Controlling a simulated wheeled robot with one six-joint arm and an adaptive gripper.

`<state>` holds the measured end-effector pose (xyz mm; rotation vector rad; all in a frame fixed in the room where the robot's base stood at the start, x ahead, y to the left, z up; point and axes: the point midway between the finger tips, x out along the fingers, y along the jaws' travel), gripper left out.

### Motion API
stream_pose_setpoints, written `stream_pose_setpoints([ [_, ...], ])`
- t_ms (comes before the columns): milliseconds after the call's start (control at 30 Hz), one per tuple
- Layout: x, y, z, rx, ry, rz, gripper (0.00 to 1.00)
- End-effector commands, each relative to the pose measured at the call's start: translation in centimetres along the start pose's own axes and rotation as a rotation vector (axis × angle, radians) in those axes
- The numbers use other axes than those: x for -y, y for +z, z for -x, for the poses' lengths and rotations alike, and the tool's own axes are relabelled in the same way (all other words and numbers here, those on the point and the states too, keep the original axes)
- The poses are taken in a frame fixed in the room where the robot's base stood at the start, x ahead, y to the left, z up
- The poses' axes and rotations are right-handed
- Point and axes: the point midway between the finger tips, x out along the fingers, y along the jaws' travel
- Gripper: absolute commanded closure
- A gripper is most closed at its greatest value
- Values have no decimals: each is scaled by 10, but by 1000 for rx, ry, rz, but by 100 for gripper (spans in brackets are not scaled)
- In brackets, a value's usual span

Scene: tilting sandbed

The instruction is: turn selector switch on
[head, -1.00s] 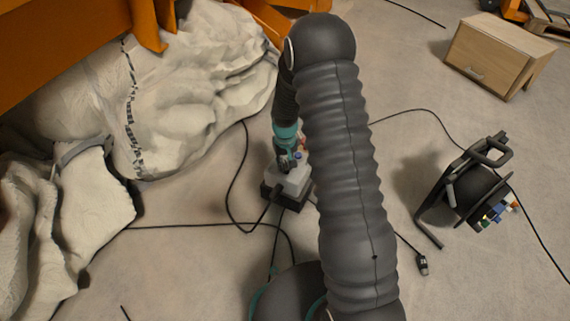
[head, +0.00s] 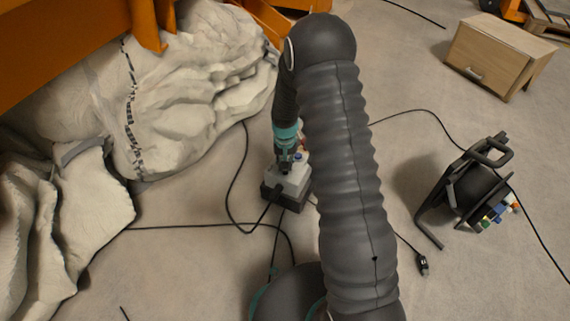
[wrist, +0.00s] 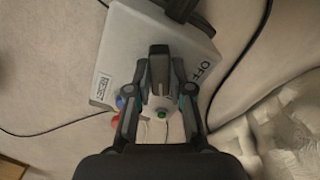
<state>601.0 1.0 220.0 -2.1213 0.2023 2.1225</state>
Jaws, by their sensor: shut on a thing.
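The control box (head: 294,179) is grey with a dark base and stands on the floor. In the wrist view its pale top (wrist: 120,60) carries an "OFF" label and a "RESET" label. A dark selector switch (wrist: 159,52) rises from it between my fingers. My gripper (head: 284,166) points down at the box top. In the wrist view my gripper (wrist: 160,75) is shut on the selector switch, with a finger on either side. A blue button (wrist: 120,102) and a red button (wrist: 116,122) sit to the left, partly hidden. The switch's exact angle is hard to read.
Black cables (head: 233,190) run over the floor around the box. A cable reel (head: 475,190) stands to the right, and a wooden cabinet (head: 498,55) at the back right.

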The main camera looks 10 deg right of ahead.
Motion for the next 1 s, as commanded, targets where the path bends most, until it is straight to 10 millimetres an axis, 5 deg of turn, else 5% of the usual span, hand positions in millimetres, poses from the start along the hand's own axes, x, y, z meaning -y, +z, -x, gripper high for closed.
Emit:
stream_pose_setpoints([
  [33,0,-1,0,-3,-1,-2,72],
  [100,0,-1,0,-2,-1,-2,54],
  [533,0,-1,8,-3,-1,0,54],
  [1000,0,-1,92,-5,-1,-1,54],
])
